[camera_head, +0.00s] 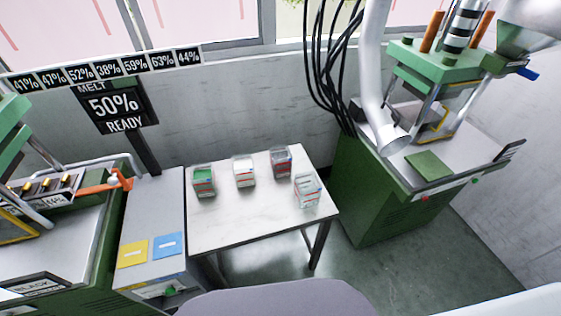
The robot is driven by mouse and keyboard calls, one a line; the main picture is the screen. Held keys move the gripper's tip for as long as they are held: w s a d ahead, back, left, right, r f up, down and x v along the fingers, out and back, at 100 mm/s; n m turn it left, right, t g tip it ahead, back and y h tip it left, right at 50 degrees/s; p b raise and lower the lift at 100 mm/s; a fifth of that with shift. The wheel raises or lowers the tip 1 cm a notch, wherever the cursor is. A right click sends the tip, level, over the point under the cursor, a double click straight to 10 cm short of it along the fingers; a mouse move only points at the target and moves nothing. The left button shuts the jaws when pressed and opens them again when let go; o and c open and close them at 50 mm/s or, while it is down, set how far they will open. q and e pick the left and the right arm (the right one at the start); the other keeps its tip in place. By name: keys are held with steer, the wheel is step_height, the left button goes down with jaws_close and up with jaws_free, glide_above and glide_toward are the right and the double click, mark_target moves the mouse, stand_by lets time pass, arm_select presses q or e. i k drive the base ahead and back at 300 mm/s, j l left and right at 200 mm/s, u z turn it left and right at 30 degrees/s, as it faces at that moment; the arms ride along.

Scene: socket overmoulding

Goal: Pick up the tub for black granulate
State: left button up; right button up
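Several small clear tubs stand on a white table. The tub with dark contents (281,161), which looks like the black granulate tub, stands at the table's back right. A tub with green contents (204,181) is at the left, and a tub with white contents (244,172) stands between them. A clear tub or stack of tubs (307,190) with pale contents is at the right edge. The tub labels are too small to read. Neither of my grippers is in view.
The white table (250,218) has a clear front half. A grey cabinet (155,210) with yellow and blue cards adjoins it at left. A green machine (375,195) stands at right, with a pipe (375,90) and black cables above. A display (113,106) reads 50% READY.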

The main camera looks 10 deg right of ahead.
mark_target(280, 155)
steer(key=l+u, duration=0.3)
steer(key=l, duration=0.45)
steer(key=l+u, duration=0.3)
steer(key=l, duration=0.4)
steer(key=k+l+u, duration=0.1)
steer(key=l+u, duration=0.25)
steer(key=l, duration=0.4)
